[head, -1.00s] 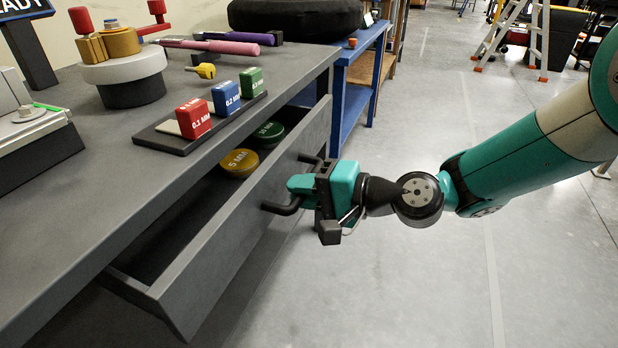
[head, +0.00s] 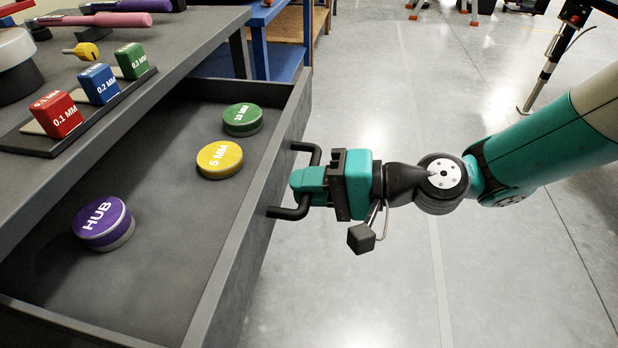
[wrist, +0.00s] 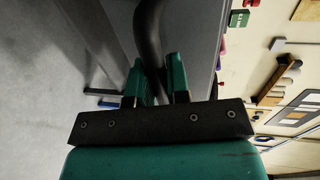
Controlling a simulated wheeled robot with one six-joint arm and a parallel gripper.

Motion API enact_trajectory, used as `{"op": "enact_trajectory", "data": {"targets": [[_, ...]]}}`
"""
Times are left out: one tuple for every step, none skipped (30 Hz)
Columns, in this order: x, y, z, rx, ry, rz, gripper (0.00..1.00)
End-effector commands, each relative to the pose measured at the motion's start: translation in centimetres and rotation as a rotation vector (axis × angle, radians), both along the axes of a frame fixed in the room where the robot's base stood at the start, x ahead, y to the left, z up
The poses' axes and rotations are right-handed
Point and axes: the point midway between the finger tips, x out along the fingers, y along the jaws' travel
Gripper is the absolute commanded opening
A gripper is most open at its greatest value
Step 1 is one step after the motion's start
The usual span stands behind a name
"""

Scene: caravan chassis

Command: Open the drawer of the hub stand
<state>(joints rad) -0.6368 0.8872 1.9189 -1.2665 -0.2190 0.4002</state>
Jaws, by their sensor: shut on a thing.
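The drawer (head: 178,262) of the grey hub stand (head: 185,40) is pulled well out, and its inside shows in the head view. Its dark handle (head: 287,212) is on the front panel, at the right. My gripper (head: 308,184) is shut on the handle, coming from the right. In the wrist view the two teal fingers (wrist: 158,82) stand on either side of the dark handle bar (wrist: 149,40).
On the stand top are a red block (head: 56,114), a blue block (head: 99,84) and a green block (head: 132,61) on a dark tray, with a yellow tool (head: 84,50) behind. Open floor (head: 400,290) lies right of the drawer. A blue bench (head: 265,40) stands behind.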

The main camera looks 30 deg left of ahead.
Motion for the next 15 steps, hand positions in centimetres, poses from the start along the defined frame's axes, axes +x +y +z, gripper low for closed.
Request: {"op": "enact_trajectory", "data": {"targets": [[0.19,0.00,0.04,0.002,-0.003,-0.004,0.00],[0.18,-0.02,0.04,0.001,-0.004,-0.004,0.00],[0.19,-0.01,0.04,0.002,-0.003,-0.004,0.00],[0.20,-0.02,0.04,0.002,-0.004,-0.005,0.00],[0.21,-0.02,0.04,0.002,-0.004,-0.005,0.00],[0.21,-0.03,0.04,0.002,-0.004,-0.005,0.00],[0.21,-0.03,0.04,0.002,-0.004,-0.005,0.00],[0.21,-0.04,0.04,0.002,-0.004,-0.005,0.00],[0.21,-0.04,0.03,0.002,-0.003,-0.006,0.21],[0.21,-0.04,0.03,0.002,-0.003,-0.006,0.28],[0.20,-0.04,0.03,0.002,-0.003,-0.005,0.35],[0.18,-0.04,0.03,0.002,-0.003,-0.005,0.42],[0.17,-0.04,0.03,0.002,-0.003,-0.004,0.42],[0.15,-0.04,0.03,0.002,-0.002,-0.005,0.42],[0.13,-0.04,0.03,0.002,-0.001,-0.004,0.42]]}}
